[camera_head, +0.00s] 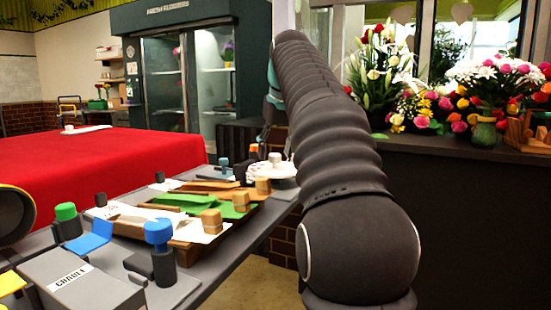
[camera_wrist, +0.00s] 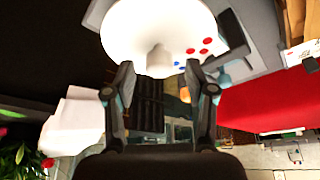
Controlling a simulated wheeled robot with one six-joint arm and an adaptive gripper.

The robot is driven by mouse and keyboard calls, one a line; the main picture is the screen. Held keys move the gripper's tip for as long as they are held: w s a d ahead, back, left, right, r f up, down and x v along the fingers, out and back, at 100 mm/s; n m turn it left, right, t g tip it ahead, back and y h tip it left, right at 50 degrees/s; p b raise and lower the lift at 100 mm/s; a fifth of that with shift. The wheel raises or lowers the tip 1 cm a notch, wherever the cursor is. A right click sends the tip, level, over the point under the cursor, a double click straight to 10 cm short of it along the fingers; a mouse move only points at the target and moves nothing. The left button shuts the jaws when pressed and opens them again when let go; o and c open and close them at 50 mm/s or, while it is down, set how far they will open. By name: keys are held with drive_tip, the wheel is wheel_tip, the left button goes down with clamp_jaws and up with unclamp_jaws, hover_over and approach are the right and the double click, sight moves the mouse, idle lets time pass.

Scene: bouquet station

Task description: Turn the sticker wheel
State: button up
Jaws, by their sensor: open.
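The sticker wheel (camera_head: 266,171) is a white disc with a pale central knob (camera_head: 275,158) at the far end of the grey workbench. In the wrist view the white disc (camera_wrist: 150,32) fills the upper middle, with its knob (camera_wrist: 159,62) facing me. Several red and blue dots lie on its right side. I cannot tell whether the fingers touch the knob. In the head view my arm covers part of the area, and the gripper is mostly hidden.
A wooden tray (camera_head: 187,234) with green and white sheets and wooden blocks fills the near bench. Blue-knobbed (camera_head: 158,233) and green-knobbed (camera_head: 66,212) fixtures stand around it. A red-covered table (camera_head: 110,155) is behind. A dark counter (camera_head: 470,175) with flowers stands at right.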

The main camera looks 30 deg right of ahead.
drive_tip(key=shift+w+f, duration=0.2)
drive_tip(key=shift+f, duration=0.2)
clamp_jaws()
